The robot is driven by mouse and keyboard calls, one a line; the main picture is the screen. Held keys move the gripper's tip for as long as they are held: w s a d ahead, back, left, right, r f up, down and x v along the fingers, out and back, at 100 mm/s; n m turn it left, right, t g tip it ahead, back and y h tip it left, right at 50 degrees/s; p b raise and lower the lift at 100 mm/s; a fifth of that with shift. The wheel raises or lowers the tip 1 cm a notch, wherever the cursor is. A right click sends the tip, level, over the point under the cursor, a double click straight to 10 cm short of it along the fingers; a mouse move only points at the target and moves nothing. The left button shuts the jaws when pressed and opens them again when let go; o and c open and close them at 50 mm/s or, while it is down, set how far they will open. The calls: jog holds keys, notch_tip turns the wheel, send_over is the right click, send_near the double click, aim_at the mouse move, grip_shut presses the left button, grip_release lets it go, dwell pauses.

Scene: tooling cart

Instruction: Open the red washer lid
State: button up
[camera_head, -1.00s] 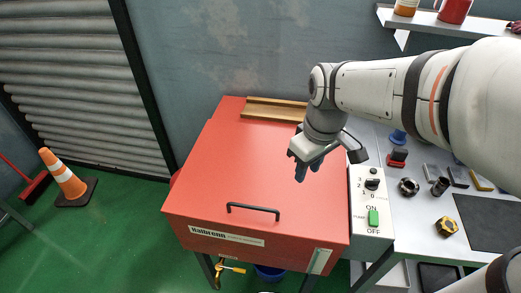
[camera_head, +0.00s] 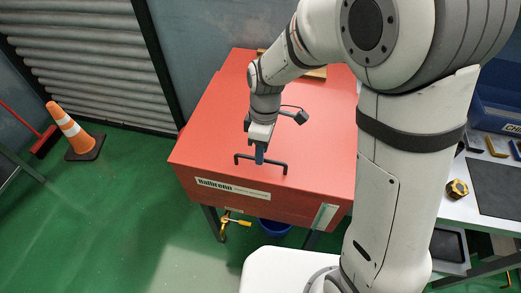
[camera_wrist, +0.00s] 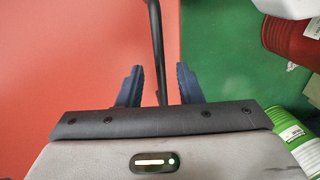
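The red washer lid (camera_head: 290,105) is shut flat on the red washer body (camera_head: 310,209), and it fills the left of the wrist view. Its black bar handle (camera_head: 276,169) sits near the front edge. My gripper (camera_head: 260,157) is over the handle, pointing down. In the wrist view the two blue fingers of my gripper (camera_wrist: 159,82) are spread, one on each side of the handle bar (camera_wrist: 157,45), with gaps visible. The handle's far end and the depth of the fingers around it are hard to tell.
My arm hides the washer's control panel and part of the metal bench on the right. An orange cone (camera_head: 75,133) stands on the green floor at left. Red and green cans (camera_wrist: 290,40) show in the wrist view. The floor before the washer is open.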

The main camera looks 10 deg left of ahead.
jog(key=shift+s+f, duration=0.1)
jog(key=shift+f, duration=0.4)
jog(key=shift+c, duration=0.3)
grip_shut()
